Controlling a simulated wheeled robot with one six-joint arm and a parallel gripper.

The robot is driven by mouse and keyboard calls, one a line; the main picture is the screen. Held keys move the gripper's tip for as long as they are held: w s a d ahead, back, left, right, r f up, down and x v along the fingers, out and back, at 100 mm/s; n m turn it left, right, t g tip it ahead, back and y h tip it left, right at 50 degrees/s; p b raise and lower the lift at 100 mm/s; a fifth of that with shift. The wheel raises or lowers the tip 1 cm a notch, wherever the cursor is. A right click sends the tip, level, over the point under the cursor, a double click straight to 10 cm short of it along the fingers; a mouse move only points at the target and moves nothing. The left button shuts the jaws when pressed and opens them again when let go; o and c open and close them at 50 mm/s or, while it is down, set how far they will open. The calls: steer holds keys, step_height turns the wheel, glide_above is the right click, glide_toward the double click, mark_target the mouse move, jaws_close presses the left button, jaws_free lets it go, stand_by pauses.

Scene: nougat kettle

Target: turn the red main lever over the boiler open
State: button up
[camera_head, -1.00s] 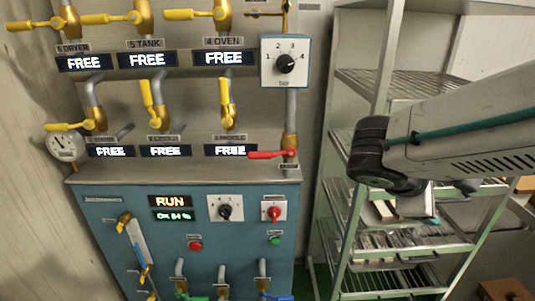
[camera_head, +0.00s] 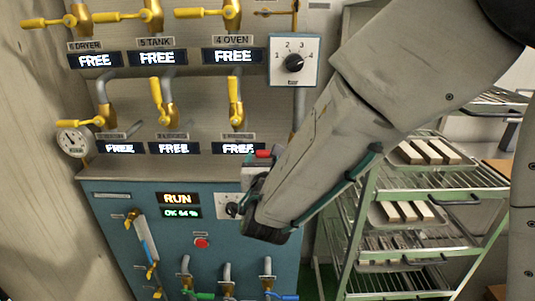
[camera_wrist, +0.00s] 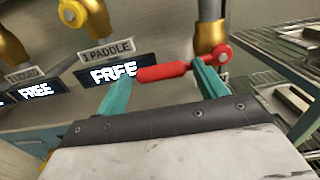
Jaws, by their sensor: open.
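The red main lever (camera_wrist: 165,71) lies roughly level in the wrist view, reaching left from its pivot on a brass valve (camera_wrist: 207,36) on a vertical pipe. In the head view only a bit of the red lever (camera_head: 263,154) shows above my wrist; the arm hides the rest. My gripper (camera_wrist: 162,68) is open, its two teal fingers pointing at the lever. The left finger is near the lever's free end and the right finger near the pivot end. I cannot tell whether either finger touches it.
The FREE display under the 1 PADDLE label (camera_wrist: 112,72) is close left of the lever. The blue boiler cabinet (camera_head: 130,235) stands below, with dials and small valves. Yellow levers (camera_head: 235,102) line the wall above. A metal rack (camera_head: 440,180) with trays stands to the right.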

steer(key=shift+w+d, duration=0.15)
steer(key=shift+w, duration=1.25)
steer(key=c, duration=1.4)
